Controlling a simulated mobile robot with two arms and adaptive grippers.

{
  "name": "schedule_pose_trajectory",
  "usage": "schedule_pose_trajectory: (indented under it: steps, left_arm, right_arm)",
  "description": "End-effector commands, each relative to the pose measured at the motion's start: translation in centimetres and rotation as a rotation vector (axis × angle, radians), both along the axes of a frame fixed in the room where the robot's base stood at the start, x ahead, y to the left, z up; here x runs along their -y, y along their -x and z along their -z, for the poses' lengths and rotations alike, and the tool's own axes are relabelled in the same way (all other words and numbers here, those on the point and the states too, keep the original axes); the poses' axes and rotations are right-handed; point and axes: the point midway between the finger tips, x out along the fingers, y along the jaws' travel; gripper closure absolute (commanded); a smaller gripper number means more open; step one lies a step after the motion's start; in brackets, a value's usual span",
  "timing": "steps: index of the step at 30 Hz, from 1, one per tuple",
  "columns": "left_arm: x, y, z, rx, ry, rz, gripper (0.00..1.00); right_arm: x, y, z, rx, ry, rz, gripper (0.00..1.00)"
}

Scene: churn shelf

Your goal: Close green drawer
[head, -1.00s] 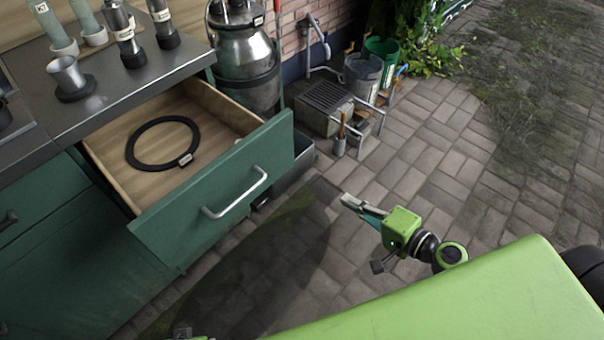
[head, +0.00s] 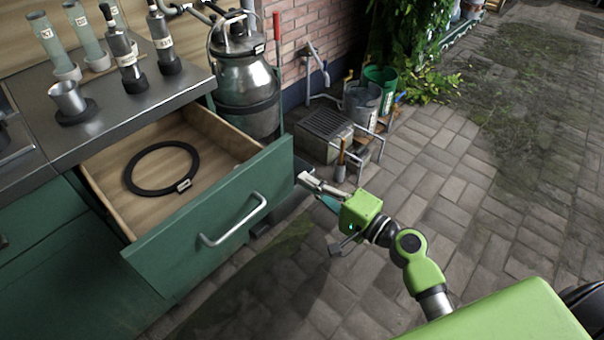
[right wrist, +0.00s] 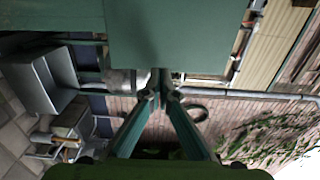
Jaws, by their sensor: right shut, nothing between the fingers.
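The green drawer (head: 215,220) stands pulled out from the green cabinet in the head view, with a silver bar handle (head: 235,222) on its front. A black ring (head: 162,168) with a small tag lies inside on the wooden bottom. My right gripper (head: 302,180) is shut and empty, just right of the drawer front's far right end. In the right wrist view, a green panel (right wrist: 180,35), seemingly the drawer front, fills the upper middle. The fingertips (right wrist: 162,92) meet near its lower edge; I cannot tell whether they touch it. My left gripper is out of view.
The dark counter (head: 110,125) above the drawer holds several bottles and a metal cup (head: 68,98). A metal churn (head: 245,85), a grated block (head: 325,130) and buckets (head: 362,100) stand beyond the drawer. Paved floor to the right is clear.

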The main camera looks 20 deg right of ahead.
Motion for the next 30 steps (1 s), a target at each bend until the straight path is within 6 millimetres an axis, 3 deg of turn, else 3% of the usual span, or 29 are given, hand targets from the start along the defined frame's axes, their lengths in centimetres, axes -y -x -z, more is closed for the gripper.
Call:
schedule_pose_trajectory:
  steps: [6,22,30]
  left_arm:
    - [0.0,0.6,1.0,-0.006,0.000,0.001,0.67]
    - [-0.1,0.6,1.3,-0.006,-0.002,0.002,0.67]
    - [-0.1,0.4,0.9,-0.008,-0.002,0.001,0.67]
  right_arm:
    - [-0.9,-1.7,0.0,0.000,0.000,0.001,1.00]
    - [-1.3,-2.2,0.1,0.001,0.001,0.000,1.00]
    - [-3.2,-5.6,-0.1,0.005,-0.002,0.000,1.00]
